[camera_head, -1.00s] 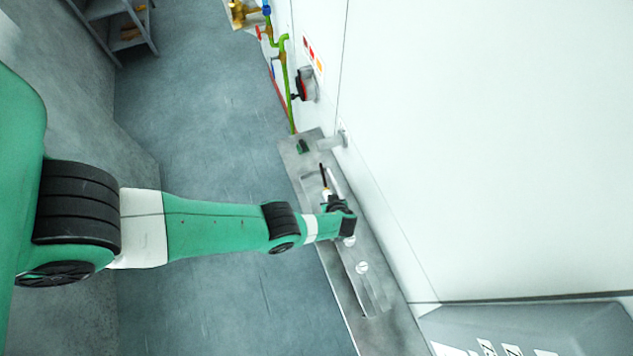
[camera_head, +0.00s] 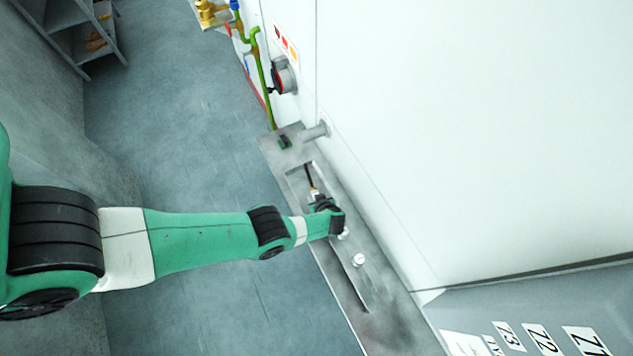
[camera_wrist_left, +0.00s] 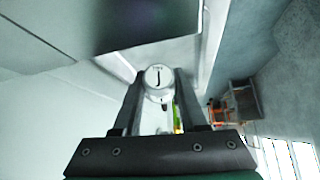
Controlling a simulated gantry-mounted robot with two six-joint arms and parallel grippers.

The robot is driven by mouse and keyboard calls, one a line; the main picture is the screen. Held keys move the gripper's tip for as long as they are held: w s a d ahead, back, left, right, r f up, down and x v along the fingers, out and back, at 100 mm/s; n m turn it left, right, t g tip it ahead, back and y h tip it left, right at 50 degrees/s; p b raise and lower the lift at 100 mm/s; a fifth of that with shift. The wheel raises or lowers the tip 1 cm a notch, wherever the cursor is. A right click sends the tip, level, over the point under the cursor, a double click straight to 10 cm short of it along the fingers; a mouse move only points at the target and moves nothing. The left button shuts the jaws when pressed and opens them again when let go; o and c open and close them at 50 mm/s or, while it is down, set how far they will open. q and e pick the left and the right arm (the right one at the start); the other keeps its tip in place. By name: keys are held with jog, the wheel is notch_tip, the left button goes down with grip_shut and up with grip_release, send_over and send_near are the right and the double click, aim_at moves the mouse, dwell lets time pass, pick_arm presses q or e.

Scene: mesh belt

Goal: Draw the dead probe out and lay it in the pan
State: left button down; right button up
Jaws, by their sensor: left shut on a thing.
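My left gripper (camera_head: 318,198) is over the metal ledge beside the white wall. In the left wrist view its two fingers (camera_wrist_left: 159,90) are shut on a probe with a round white head (camera_wrist_left: 158,76) bearing a dark mark. A thin dark rod (camera_head: 309,177) shows just beyond the gripper in the head view; I cannot tell whether it belongs to the held probe. Two more round white heads (camera_head: 359,260) (camera_head: 343,233) show on the ledge past the gripper. A long shallow recess (camera_head: 364,303) in the ledge may be the pan. My right gripper is not in view.
A red and black wall switch (camera_head: 283,76) and green pipe (camera_head: 264,90) are beyond. A grey numbered panel (camera_head: 530,310) is at lower right.

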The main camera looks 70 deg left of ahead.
pick_arm(q)
jog(key=shift+c, duration=1.8)
grip_release()
jog(key=shift+r, duration=0.1)
jog(key=shift+d+r+p, duration=0.2)
jog(key=shift+r+p, duration=0.15)
jog(key=shift+p, duration=0.1)
jog(key=w+p+v, duration=0.1)
jog(key=p+v, duration=0.7)
jog(key=v, duration=0.2)
jog(key=shift+s+d+r, duration=0.25)
jog(key=shift+s+d, duration=0.05)
jog(key=shift+s, duration=0.25)
